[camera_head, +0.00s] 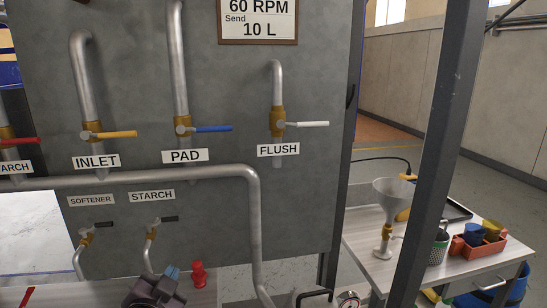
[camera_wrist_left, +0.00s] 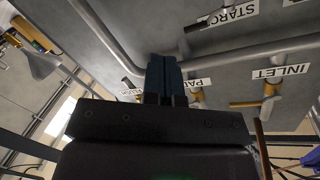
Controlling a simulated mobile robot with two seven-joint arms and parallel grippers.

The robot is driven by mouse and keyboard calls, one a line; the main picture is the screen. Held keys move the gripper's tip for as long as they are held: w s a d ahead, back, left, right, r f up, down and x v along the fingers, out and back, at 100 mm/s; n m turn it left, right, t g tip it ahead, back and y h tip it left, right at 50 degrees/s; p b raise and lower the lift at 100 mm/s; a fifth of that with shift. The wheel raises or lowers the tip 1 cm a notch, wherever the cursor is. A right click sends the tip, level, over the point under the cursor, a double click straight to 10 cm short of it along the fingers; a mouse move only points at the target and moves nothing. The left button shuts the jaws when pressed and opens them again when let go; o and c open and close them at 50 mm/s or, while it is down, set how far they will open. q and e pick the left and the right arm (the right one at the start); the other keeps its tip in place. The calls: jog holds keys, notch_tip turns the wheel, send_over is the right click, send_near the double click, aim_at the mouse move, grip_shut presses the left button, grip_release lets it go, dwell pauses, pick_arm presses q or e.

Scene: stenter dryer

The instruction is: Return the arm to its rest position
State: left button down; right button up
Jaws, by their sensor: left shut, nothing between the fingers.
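My left gripper (camera_head: 171,273) shows at the bottom edge of the head view, left of centre, in front of the grey panel's lower part. Its dark fingers have blue tips and are shut with nothing between them. In the left wrist view the two fingers (camera_wrist_left: 165,80) lie side by side, closed, against a background of the panel and its pipes. The fingers appear apart from the pipes and valves. Most of the left arm is out of the head view. My right gripper is in neither view.
The panel carries valves labelled INLET (camera_head: 108,135), PAD (camera_head: 205,129) and FLUSH (camera_head: 302,124). A horizontal pipe (camera_head: 210,173) runs below them. A red object (camera_head: 198,273) stands close right of the gripper.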

pick_arm(q)
jog(key=s+a+f+n+g, duration=0.2)
jog(key=s+f+g, duration=0.3)
jog(key=s, duration=0.4)
jog(key=s+a+f+n+g, duration=0.35)
jog(key=s+f, duration=0.25)
jog(key=s, duration=0.4)
jog(key=s+a+f+n+g, duration=0.1)
jog(key=s+f+n+g, duration=0.1)
jog(key=s+f+g, duration=0.55)
jog(key=w+f+m+t, duration=0.1)
jog(key=w+f+t, duration=0.5)
jog(key=t, duration=0.5)
notch_tip(320, 180, down, 2)
jog(key=shift+a+f, duration=0.15)
jog(key=shift+f, duration=0.05)
jog(key=shift+w, duration=0.1)
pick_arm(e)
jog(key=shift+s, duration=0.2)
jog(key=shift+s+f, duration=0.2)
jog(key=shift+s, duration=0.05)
